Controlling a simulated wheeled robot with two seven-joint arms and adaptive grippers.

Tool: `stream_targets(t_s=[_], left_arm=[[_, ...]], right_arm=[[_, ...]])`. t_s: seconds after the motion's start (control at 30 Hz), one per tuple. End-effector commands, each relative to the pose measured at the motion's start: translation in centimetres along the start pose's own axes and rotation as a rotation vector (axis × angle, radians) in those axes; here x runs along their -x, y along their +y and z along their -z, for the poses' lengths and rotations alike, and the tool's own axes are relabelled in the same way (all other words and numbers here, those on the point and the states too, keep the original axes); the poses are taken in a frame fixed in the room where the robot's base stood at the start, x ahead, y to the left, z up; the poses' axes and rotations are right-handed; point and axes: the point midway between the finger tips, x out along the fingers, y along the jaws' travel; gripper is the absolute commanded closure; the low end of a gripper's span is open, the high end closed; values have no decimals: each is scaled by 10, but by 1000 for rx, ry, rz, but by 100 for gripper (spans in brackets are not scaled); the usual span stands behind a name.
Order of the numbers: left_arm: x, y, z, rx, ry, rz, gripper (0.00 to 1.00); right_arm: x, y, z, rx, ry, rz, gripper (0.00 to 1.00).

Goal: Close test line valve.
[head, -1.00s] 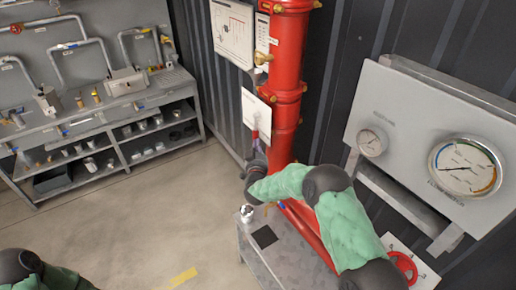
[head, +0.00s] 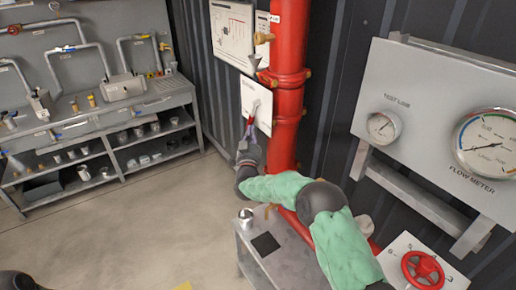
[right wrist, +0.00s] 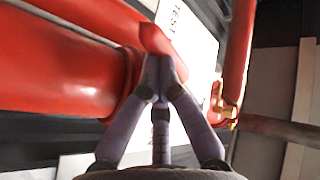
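A white sign plate (head: 257,103) is beside the red standpipe in the head view. A lever with a red grip (head: 250,122) hangs in front of it, its grey upper part pointing up. My right gripper (head: 246,138) is at the lower end of this lever. In the right wrist view, the purple fingers (right wrist: 160,68) come together on the red lever grip (right wrist: 152,38), and plate lettering starting "TES" shows behind. The fingers hide part of the grip. My left gripper is out of view; only a dark piece of that arm shows at bottom left.
The red standpipe (head: 289,100) stands beside the lever. A grey panel (head: 420,110) with two gauges and a red handwheel (head: 423,270) are at right. A small grey table (head: 290,262) is below my right arm. A workbench (head: 100,120) is at left.

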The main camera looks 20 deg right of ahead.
Motion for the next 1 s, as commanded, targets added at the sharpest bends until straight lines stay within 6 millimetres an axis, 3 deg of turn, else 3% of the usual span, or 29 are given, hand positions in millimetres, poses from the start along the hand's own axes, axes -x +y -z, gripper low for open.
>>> stream_targets(t_s=[0.03, 0.5, 0.8, 1.0], left_arm=[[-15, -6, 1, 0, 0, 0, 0], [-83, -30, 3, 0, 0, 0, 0], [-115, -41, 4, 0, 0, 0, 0], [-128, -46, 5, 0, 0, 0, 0]], right_arm=[[0, 0, -8, -13, 20, 0, 100], [-21, -15, -12, -137, 207, 1, 100], [-38, -26, -9, -224, 336, 1, 100], [-52, -35, -5, -221, 332, 1, 100]])
